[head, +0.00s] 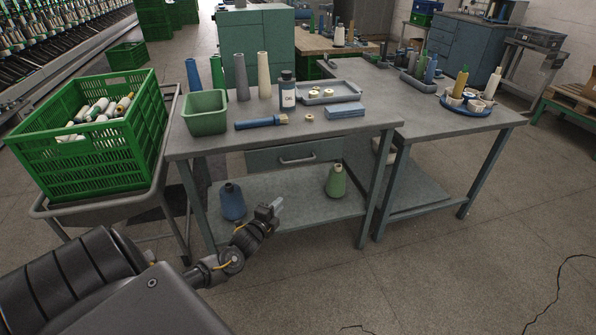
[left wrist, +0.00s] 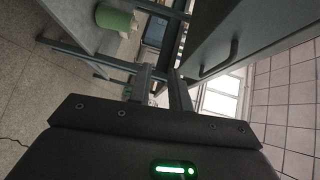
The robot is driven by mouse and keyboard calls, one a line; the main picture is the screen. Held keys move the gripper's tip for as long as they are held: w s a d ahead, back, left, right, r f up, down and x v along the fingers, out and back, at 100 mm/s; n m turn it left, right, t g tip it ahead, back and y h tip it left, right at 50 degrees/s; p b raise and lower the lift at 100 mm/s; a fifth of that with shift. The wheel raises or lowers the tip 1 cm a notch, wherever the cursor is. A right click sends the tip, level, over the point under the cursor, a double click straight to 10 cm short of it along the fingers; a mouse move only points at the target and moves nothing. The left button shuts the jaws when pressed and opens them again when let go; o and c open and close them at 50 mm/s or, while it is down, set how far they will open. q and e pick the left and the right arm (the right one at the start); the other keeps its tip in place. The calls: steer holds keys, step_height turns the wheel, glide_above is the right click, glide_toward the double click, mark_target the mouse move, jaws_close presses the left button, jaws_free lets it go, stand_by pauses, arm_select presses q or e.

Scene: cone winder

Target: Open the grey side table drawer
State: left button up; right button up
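The grey side table (head: 350,132) stands in the middle of the head view. Its drawer (head: 270,160) is under the top and looks closed, with a light bar handle (head: 297,161) across its front. My left gripper (head: 276,206) is in front of the table, below the handle and apart from it. In the left wrist view the two fingers (left wrist: 162,88) stand apart with nothing between them. The handle (left wrist: 219,62) shows there as a dark bar to the right, outside the fingers. My right gripper is in neither view.
On the lower shelf stand a blue cone (head: 232,202) and a green cone (head: 336,181). A green bin (head: 205,113), bottle (head: 287,92) and tray (head: 330,92) are on the top. A green crate (head: 90,160) stands left. The floor in front is clear.

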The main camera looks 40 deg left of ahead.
mark_target(298, 161)
arm_select(q)
step_height(298, 161, up, 10)
steer(key=w+m+t, duration=0.3)
steer(key=shift+f+b+x, duration=0.2)
steer(key=shift+b+x, duration=0.45)
steer(key=shift+x, duration=4.6)
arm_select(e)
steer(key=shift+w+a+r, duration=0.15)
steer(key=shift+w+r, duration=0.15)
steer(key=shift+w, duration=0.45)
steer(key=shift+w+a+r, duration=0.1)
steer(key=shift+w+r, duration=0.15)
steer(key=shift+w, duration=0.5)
arm_select(q)
steer(key=shift+d, duration=0.15)
jaws_close()
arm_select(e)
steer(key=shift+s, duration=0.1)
